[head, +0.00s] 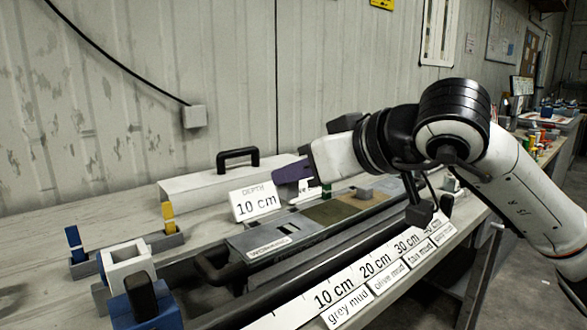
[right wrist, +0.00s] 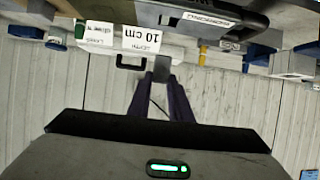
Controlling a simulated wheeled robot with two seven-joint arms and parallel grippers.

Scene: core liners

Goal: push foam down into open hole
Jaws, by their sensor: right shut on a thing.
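My right gripper (head: 282,174) reaches in from the right above the bench, its purple fingers pointing left. In the right wrist view the fingers (right wrist: 162,82) are shut on a small dark grey block (right wrist: 162,67), which looks like foam. A long core tray (head: 268,243) lies below, with grey, olive and tan sections. Its grey top plate has small dark slots (head: 286,229); I cannot tell whether these are the open hole. Another grey block (head: 365,193) sits on the tan section. My left gripper is not in view.
A "DEPTH 10 cm" card (head: 256,202) stands behind the tray, near my fingers. A flat case with a black handle (head: 238,153) lies by the wall. A white square frame (head: 127,262) and blue pieces (head: 75,238) stand at left. A ruler strip (head: 335,292) runs along the front.

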